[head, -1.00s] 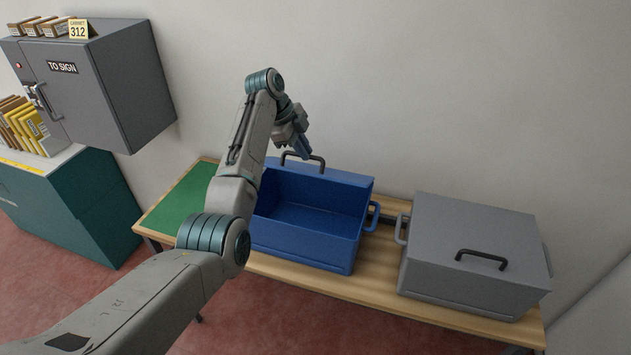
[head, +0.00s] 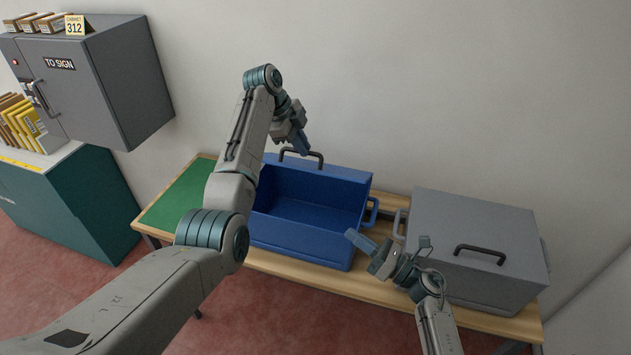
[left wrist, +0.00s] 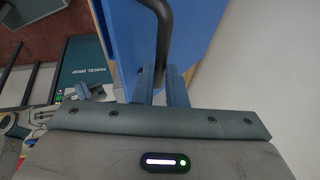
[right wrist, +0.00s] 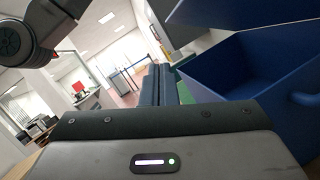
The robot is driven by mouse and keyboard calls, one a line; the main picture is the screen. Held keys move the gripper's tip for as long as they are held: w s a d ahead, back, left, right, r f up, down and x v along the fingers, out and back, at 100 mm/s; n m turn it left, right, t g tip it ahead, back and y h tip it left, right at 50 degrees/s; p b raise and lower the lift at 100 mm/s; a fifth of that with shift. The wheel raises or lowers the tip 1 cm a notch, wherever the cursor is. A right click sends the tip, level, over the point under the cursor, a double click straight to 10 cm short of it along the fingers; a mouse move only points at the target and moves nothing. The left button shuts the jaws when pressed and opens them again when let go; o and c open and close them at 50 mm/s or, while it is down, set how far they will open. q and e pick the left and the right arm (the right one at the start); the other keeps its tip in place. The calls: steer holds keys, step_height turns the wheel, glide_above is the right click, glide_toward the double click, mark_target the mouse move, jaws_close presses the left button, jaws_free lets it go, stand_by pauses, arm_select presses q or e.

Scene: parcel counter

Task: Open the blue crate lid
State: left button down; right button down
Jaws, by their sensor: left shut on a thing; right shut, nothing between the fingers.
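The blue crate (head: 300,246) stands on the table with its inside showing, and it appears empty. Its blue lid (head: 345,173) is swung up at the back, with a dark bar handle (head: 290,153) at its top edge. My left gripper (head: 304,146) is shut on the lid handle, which also shows between the fingers in the left wrist view (left wrist: 163,38). My right gripper (head: 352,236) is shut and empty, just off the crate's front right corner. In the right wrist view its fingers (right wrist: 158,82) are together, with the crate (right wrist: 250,75) to their right.
A closed grey crate (head: 470,240) with a dark handle stands on the table at right, close behind my right arm. A green mat (head: 180,205) lies at the table's left end. A grey wall cabinet (head: 125,80) hangs at left above a teal parcel box (head: 80,200).

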steer(key=w+r+n+y, duration=0.1)
steer(key=w+r+y, duration=0.1)
steer(key=w+r, duration=0.3)
steer(key=w+a+f+m+g+h, duration=0.1)
steer(key=w+f+g, duration=0.15)
steer(key=w, duration=0.35)
steer(key=x, duration=0.9)
steer(key=shift+a, duration=0.45)
steer(key=shift+g, duration=0.25)
